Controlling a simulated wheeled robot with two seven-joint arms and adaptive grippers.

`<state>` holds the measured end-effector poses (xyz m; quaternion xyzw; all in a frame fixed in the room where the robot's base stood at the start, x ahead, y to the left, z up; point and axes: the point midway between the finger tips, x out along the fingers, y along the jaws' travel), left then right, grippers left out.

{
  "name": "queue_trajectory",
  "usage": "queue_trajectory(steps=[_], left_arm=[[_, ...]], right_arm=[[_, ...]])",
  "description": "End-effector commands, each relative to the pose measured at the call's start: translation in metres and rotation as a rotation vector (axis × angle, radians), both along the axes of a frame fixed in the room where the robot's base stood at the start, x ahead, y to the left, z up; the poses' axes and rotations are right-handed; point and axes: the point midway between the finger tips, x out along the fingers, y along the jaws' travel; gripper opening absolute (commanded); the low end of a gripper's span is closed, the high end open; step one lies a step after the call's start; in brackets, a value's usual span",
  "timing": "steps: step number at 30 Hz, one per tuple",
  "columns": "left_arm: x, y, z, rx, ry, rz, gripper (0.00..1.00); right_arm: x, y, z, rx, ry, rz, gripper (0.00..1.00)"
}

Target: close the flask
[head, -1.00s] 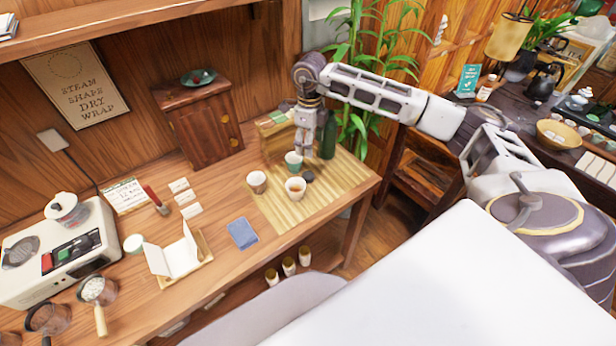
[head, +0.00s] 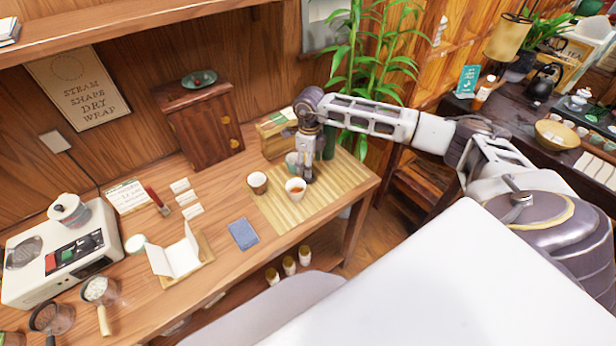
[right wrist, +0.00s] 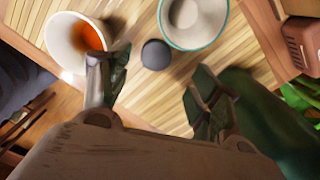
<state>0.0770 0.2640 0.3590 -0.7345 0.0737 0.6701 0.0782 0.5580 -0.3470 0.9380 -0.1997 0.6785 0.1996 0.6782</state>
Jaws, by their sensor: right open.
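The dark green flask (head: 329,142) stands at the back of the bamboo mat, partly behind my right gripper (head: 307,176). In the right wrist view the flask (right wrist: 268,118) is at the lower right, just outside one finger. A small dark round piece, perhaps the flask's stopper (right wrist: 156,54), lies on the mat between and beyond the open fingertips, apart from them. In the head view the gripper hides it. My right gripper points down over the mat, open and empty. My left gripper is in neither view.
A cup of reddish tea (head: 295,188) stands close to one finger. A pale green-rimmed cup (right wrist: 194,22) stands beyond the dark piece. Another cup (head: 257,182) is to the left on the mat (head: 293,216). A box (head: 275,138) and a plant (head: 365,80) are behind.

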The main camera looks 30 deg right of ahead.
Motion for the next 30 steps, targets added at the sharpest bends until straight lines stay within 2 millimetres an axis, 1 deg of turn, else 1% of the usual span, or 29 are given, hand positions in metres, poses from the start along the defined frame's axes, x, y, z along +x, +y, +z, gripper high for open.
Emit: queue_trajectory(steps=[3, 13, 17, 24, 30], left_arm=[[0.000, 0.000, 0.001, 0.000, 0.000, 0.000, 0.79], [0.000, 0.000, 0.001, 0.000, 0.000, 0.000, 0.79], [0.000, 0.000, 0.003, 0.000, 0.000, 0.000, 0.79], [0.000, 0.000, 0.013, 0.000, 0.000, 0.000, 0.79], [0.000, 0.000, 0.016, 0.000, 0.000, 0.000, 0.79]], right_arm=[[0.000, 0.000, -0.003, 0.001, -0.001, 0.000, 0.63], [0.000, 0.000, -0.004, 0.000, 0.000, 0.000, 0.63], [-0.001, 0.001, -0.010, 0.000, 0.001, 0.000, 0.63], [-0.004, 0.006, -0.032, 0.001, 0.002, 0.001, 0.63], [-0.004, 0.006, -0.051, 0.001, 0.000, 0.001, 0.63]])
